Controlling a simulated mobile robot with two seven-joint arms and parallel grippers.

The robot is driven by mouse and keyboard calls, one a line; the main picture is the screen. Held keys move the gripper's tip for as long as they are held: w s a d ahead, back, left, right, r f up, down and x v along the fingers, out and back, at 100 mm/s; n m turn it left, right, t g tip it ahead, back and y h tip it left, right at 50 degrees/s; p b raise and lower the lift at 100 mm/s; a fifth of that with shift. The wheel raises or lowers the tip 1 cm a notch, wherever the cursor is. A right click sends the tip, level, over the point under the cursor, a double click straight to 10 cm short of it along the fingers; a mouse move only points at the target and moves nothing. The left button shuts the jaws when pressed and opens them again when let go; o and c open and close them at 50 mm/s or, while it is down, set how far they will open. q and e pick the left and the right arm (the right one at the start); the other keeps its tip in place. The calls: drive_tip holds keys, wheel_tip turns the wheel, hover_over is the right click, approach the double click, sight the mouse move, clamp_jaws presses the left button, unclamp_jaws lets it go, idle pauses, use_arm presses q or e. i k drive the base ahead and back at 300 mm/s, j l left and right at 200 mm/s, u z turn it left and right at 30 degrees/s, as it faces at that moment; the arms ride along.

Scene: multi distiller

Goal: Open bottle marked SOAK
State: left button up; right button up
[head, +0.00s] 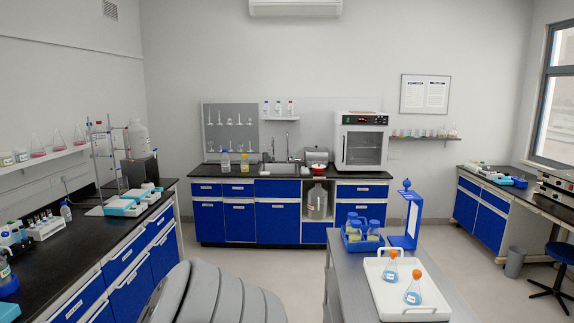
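No label that I can read says SOAK, so I cannot tell which bottle it is. Two conical flasks with orange caps, a nearer one (413,288) and a farther one (391,267), stand upright on a white tray (428,308). Several blue-capped bottles (374,228) stand in a blue holder (361,246) behind the tray. Two more bottles, a yellowish one (225,164) and a clearer one (245,164), stand on the back counter left of the sink. Neither of my grippers is in view.
The tray and holder are on a grey table (345,300) at front right, beside a blue stand (408,222). A black-topped bench (70,238) with glassware runs along the left. The back counter holds an oven (361,143). Open floor (255,262) lies between.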

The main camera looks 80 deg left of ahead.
sight(245, 165)
drive_tip(key=u, duration=3)
drive_tip(key=i, duration=5.95)
